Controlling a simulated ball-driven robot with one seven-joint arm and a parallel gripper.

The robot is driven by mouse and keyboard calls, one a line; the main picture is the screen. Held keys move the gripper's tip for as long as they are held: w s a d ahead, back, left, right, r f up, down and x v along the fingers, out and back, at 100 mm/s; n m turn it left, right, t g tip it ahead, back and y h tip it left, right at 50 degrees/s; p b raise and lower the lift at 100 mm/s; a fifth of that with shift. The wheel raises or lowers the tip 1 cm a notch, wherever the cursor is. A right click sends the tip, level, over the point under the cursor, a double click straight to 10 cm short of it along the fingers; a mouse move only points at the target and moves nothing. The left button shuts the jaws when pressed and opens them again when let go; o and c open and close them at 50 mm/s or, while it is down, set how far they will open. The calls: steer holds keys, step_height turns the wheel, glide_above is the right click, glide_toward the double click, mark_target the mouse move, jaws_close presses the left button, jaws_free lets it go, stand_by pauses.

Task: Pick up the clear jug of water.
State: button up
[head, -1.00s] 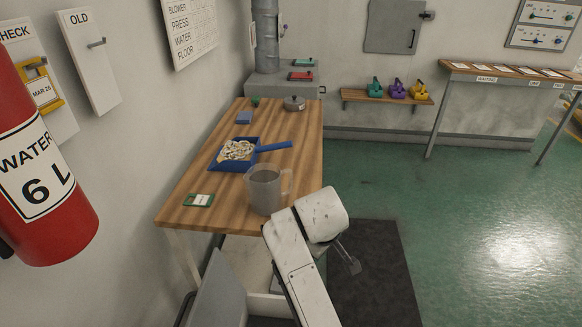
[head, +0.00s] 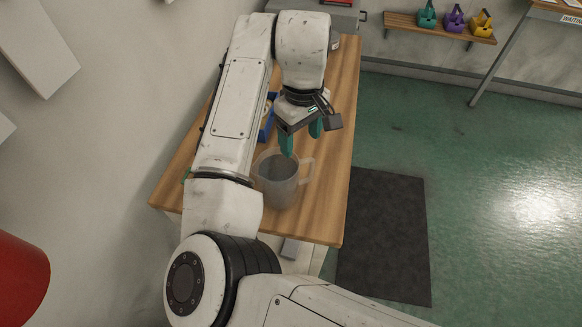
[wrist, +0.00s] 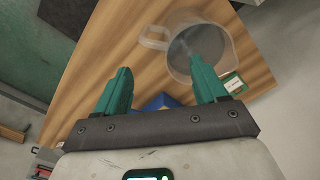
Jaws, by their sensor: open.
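The clear jug (head: 279,184) stands upright on the wooden table (head: 318,222) near its front edge, its handle to the right in the head view. In the wrist view the jug (wrist: 180,50) is seen from above at the top, handle to the left, with greyish contents. My gripper (head: 301,143) is above and just behind the jug, pointing down, with teal fingers apart. In the wrist view my gripper (wrist: 163,78) is open and empty; the right finger overlaps the jug's rim in the picture. I cannot tell whether it touches.
A green-edged card (wrist: 232,84) lies beside the jug. A red extinguisher (head: 20,280) is at lower left. The floor right of the table, with a dark mat (head: 383,235), is clear.

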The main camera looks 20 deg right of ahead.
step_height(320, 180, down, 10)
steer(key=shift+r+p, duration=0.1)
steer(key=shift+p, duration=0.45)
jaws_close()
stand_by(0.6)
